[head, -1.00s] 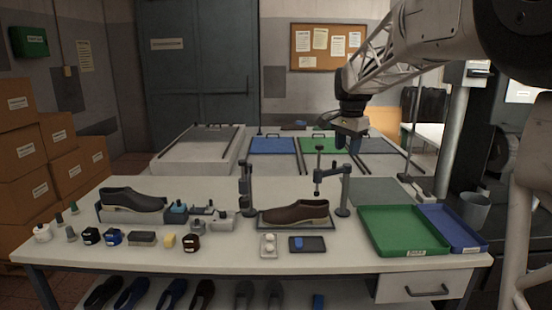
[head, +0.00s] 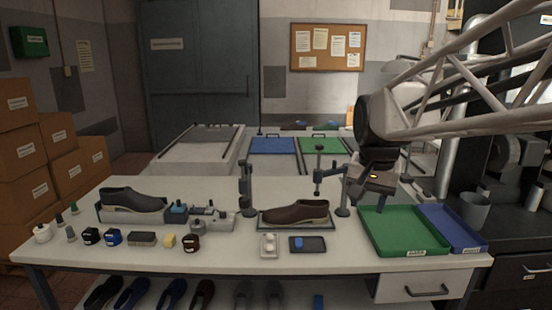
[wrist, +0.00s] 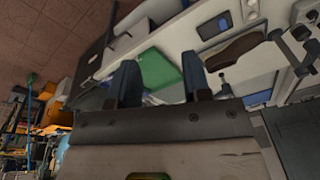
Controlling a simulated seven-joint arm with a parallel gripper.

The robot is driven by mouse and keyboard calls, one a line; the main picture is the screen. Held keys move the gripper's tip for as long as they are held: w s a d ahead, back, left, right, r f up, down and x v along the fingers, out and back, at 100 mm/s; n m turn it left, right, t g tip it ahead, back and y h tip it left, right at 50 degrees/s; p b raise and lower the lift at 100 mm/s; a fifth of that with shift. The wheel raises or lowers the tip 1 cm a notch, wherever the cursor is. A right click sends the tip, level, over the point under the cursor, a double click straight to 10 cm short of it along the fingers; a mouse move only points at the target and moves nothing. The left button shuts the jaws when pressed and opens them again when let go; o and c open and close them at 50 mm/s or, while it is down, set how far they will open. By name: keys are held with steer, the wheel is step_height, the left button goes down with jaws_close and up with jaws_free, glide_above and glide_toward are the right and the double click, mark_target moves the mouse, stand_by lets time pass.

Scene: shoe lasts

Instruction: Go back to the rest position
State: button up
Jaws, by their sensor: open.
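My gripper (head: 364,203) is in the air over the right part of the table in the head view, by the left end of the green tray (head: 398,232). In the wrist view its two dark fingers (wrist: 160,82) stand apart with nothing between them, so it is open and empty. A brown shoe (head: 296,212) sits on its stand to the left of my gripper, apart from it. The shoe also shows in the wrist view (wrist: 234,52).
A clamp post (head: 342,190) stands close to the left of my gripper. A blue tray (head: 452,229) lies right of the green one. A dark shoe (head: 132,199), bottles and small tools fill the table's left side. Lidded bins (head: 272,146) stand behind the table.

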steer(key=s+f+n, duration=0.2)
steer(key=s+f, duration=0.3)
steer(key=s, duration=0.5)
steer(key=s+f+n, duration=0.2)
steer(key=s+f, duration=0.4)
steer(key=s, duration=0.5)
steer(key=shift+a+n+t, duration=0.3)
steer(key=shift+a+n, duration=0.1)
